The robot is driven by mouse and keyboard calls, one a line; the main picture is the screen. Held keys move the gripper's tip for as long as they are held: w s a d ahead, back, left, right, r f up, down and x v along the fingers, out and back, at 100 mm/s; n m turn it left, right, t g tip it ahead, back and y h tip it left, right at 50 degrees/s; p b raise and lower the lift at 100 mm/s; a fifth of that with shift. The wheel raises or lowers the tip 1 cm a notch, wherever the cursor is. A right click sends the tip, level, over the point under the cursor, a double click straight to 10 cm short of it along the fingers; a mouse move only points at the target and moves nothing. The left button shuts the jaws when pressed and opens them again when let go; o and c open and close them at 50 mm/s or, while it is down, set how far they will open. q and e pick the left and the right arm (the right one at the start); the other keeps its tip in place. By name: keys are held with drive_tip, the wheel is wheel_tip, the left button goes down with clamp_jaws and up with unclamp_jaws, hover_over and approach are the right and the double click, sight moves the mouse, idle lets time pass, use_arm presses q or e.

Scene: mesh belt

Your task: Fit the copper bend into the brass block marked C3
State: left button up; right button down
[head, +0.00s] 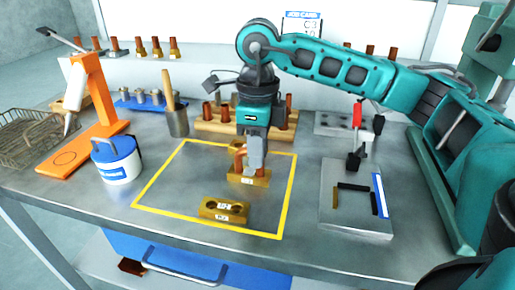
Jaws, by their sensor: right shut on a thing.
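My right gripper (256,163) points down over the far brass block (248,181), inside the yellow outline. It is shut on the copper bend (239,155), which shows partly beside the fingers. The bend's lower end is at the top of the far block; I cannot tell whether it is seated in a hole. The near brass block (224,210) sits closer to the front edge, with dark holes in its top. Both blocks have small white labels, too small to read surely. My left gripper is not in view.
A wooden rack (213,125) with copper pieces stands behind the gripper. A grey plate (346,222) with dark strips lies right. A blue-lidded white tub (118,166), an orange stand (100,95) and a wire basket (32,140) are left. A job card (302,24) is behind.

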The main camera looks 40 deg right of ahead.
drive_tip(key=c, duration=1.1)
unclamp_jaws()
drive_tip(key=shift+r+p, duration=0.3)
drive_tip(key=shift+r, duration=0.1)
use_arm(q)
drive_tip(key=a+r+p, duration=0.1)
drive_tip(key=p, duration=0.1)
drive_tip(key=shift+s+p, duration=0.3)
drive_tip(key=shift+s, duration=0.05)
use_arm(e)
wheel_tip(320, 180, up, 11)
drive_tip(key=shift+w+r, duration=0.2)
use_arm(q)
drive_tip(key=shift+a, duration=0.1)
use_arm(e)
drive_tip(key=shift+d, duration=0.1)
